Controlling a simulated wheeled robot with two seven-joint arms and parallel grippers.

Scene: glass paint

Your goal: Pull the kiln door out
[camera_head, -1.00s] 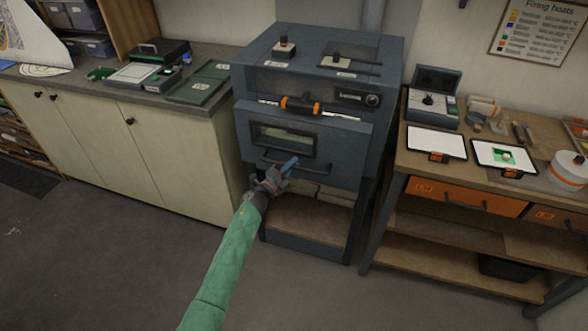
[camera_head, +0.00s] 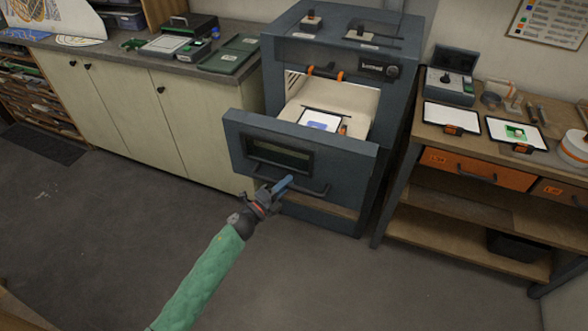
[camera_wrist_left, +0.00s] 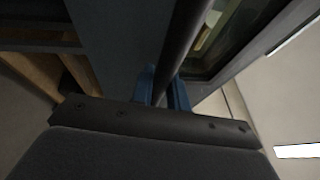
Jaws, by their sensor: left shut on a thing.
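The kiln (camera_head: 335,45) is a dark blue-grey box. Its door (camera_head: 345,165), with a dark window (camera_head: 278,154) and a bar handle (camera_head: 308,190), stands out from the body like a drawer front. A pale kiln bed (camera_head: 310,95) shows behind it, with a white tile bearing a blue patch (camera_head: 322,120) on it. My left gripper (camera_head: 284,186) is shut on the left part of the handle. In the left wrist view its blue fingers (camera_wrist_left: 162,88) straddle the dark bar. My right gripper is not in view.
A bench (camera_head: 405,155) with orange drawers, tablets and a round white pot stands close on the right. Cream cabinets (camera_head: 150,120) stand on the left, with trays on top. The floor in front of the kiln is clear.

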